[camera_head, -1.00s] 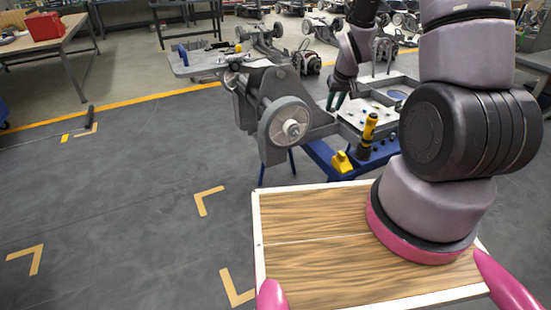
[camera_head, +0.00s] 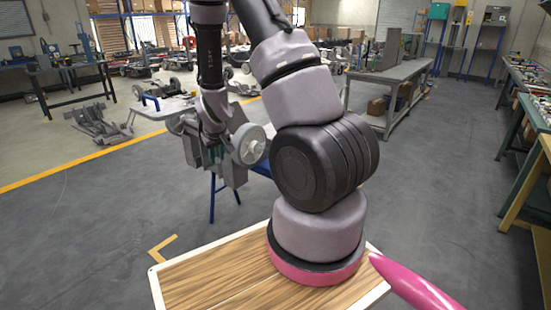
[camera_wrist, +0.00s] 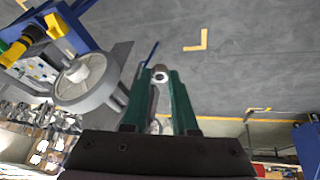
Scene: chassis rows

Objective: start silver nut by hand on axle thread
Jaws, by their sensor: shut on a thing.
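The silver nut (camera_wrist: 160,75) is at the fingertips of my gripper (camera_wrist: 161,78) in the wrist view, pinched between the two green fingers. In the head view my gripper (camera_head: 212,158) points down just left of the grey wheel (camera_head: 249,146) on the chassis; the nut cannot be made out there. The wheel also shows in the wrist view (camera_wrist: 100,92), left of the fingers and apart from the nut, with its pale hub facing the camera. I cannot make out the axle thread in either view; my arm and gripper hide part of the chassis.
A blue stand (camera_head: 212,200) is under the chassis. In the wrist view, a yellow-handled tool (camera_wrist: 22,45) and a tray of small parts (camera_wrist: 38,70) lie beyond the wheel. A grey workbench (camera_head: 395,80) stands behind.

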